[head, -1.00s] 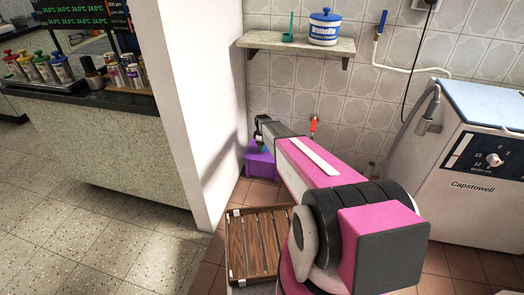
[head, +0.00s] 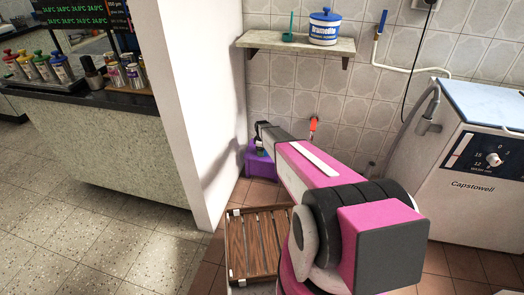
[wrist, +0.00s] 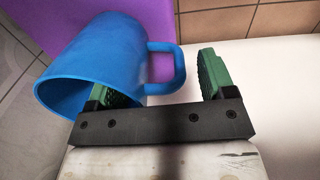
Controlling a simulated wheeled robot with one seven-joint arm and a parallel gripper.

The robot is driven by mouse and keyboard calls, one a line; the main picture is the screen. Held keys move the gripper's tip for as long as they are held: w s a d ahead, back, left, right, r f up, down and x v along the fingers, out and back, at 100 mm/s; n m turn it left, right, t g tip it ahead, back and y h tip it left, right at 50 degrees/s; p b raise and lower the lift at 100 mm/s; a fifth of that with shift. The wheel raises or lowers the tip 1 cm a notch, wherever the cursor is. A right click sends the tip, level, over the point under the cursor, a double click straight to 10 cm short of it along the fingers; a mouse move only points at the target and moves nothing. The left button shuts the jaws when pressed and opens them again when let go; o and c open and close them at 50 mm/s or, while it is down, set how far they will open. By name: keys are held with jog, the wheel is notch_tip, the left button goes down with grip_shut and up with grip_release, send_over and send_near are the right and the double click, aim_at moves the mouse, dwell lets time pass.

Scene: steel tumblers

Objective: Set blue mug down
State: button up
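The blue mug (wrist: 100,62) is at the left in the wrist view. It is tilted in that picture, with its open mouth toward the lower left and its handle (wrist: 178,70) toward the right. My gripper (wrist: 172,82) has two green fingers spread wide. The right finger stands clear of the handle, with a gap between. The handle lies in the space between the fingers. In the head view my gripper (head: 262,138) is small, above a purple box (head: 256,164), and the mug is hard to make out there.
The purple surface (wrist: 150,15) lies behind the mug in the wrist view, with a white surface (wrist: 270,85) at right. A white wall (head: 200,100) stands left of my arm. A slatted wooden crate (head: 255,250) is on the floor, and a Capstowell machine (head: 470,170) is at right.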

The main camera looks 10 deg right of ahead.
notch_tip(320, 180, up, 12)
jog(key=s+r+m, duration=0.4)
jog(key=s+r, duration=0.1)
jog(key=s, duration=0.7)
jog(key=s+d+r+m, duration=0.1)
jog(key=s+r+m, duration=0.4)
jog(key=s, duration=0.8)
jog(key=s+d+r+m, duration=0.1)
jog(key=s+r+m, duration=0.3)
jog(key=s+r, duration=0.3)
jog(key=s, duration=0.5)
jog(key=shift+s+m, duration=0.3)
jog(key=shift+s, duration=0.1)
